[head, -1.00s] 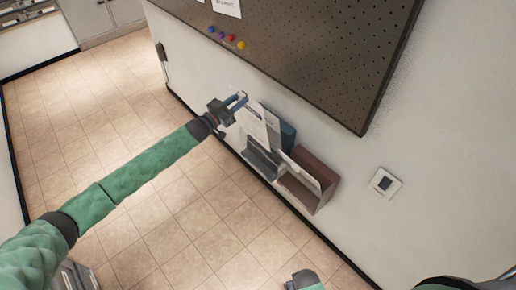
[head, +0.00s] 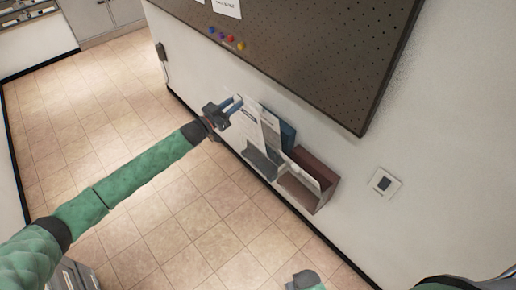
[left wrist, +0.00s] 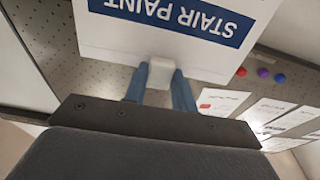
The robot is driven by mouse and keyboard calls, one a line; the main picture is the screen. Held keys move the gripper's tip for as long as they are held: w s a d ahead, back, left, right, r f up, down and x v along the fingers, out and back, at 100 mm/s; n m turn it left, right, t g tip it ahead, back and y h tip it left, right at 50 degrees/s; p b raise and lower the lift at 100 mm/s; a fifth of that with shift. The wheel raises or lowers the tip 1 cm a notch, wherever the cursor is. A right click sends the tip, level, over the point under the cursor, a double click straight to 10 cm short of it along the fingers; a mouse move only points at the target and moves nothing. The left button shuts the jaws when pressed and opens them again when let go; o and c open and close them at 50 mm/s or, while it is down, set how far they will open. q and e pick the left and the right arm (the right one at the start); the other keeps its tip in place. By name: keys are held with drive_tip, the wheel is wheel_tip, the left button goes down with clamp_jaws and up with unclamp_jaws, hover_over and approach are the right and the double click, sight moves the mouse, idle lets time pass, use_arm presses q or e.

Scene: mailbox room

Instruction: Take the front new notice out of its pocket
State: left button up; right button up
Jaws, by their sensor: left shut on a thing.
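My left gripper (head: 236,104) is shut on the upper edge of a white notice (head: 249,122) at the wall. In the left wrist view the notice (left wrist: 120,42) has a blue band reading "STAIR PAINT", upside down, and a small white piece lies between the fingertips (left wrist: 161,82). The notice hangs in front of and above the grey pocket (head: 262,161). I cannot tell whether its lower end is still inside. Another white sheet (head: 270,130) stands just behind it. My right gripper is not clearly seen.
A brown pocket (head: 321,172) with a pale sheet is beside the grey one, and a blue item (head: 288,134) stands behind. The pegboard (head: 330,60) juts above, with coloured pins (head: 226,38). A wall switch (head: 384,183) is at right.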

use_arm(q)
drive_tip(key=shift+s+a, duration=0.25)
drive_tip(key=shift+a, duration=0.1)
drive_tip(key=r+p+v, duration=0.1)
drive_tip(key=v, duration=0.5)
drive_tip(key=shift+s+a+p, duration=0.3)
drive_tip(key=shift+a+p, duration=0.1)
idle(0.4)
drive_tip(key=shift+r, duration=0.1)
